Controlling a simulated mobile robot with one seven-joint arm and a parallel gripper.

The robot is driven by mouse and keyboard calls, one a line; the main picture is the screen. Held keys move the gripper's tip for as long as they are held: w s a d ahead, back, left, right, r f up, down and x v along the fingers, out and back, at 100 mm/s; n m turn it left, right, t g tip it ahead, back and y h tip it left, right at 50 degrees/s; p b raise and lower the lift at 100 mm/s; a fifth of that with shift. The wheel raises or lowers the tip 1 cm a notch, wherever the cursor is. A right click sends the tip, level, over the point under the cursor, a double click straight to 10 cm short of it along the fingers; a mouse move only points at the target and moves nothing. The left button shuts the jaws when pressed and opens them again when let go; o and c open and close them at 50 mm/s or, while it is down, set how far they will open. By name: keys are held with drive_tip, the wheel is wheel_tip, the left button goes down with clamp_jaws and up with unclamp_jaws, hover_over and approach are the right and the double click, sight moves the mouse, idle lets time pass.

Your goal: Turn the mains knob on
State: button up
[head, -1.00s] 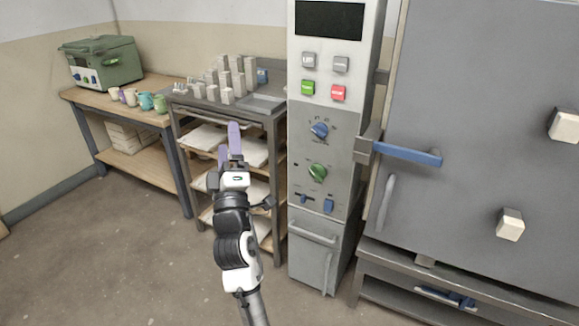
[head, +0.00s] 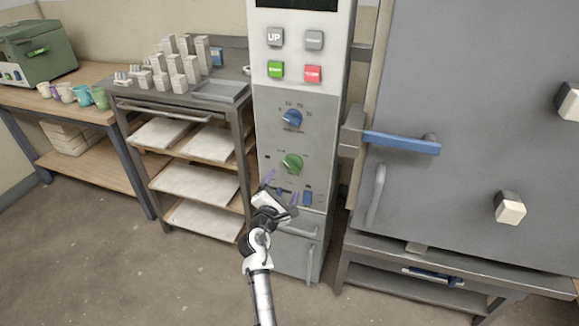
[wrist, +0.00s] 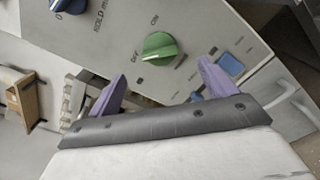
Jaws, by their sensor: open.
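The mains knob looks to be the green knob (head: 292,164) on the grey control panel, below the blue dial (head: 292,118). In the wrist view the green knob (wrist: 159,47) sits between OFF and ON labels; its ridge lies roughly along the picture's horizontal. Which label it points to I cannot tell for sure. My gripper (head: 282,184) is open and empty just below the knob in the head view. In the wrist view its purple fingers (wrist: 158,88) are spread wide, with the knob ahead between them and apart from them.
A blue switch (head: 307,198) sits low on the panel at right, close to my right finger. The kiln door with its blue handle (head: 401,143) stands to the right. A rack of shelves (head: 190,183) stands left. Open floor lies in front.

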sight(292, 167)
drive_tip(key=x, duration=0.9)
drive_tip(key=shift+w, duration=0.25)
drive_tip(key=shift+c, duration=0.2)
drive_tip(key=c, duration=0.9)
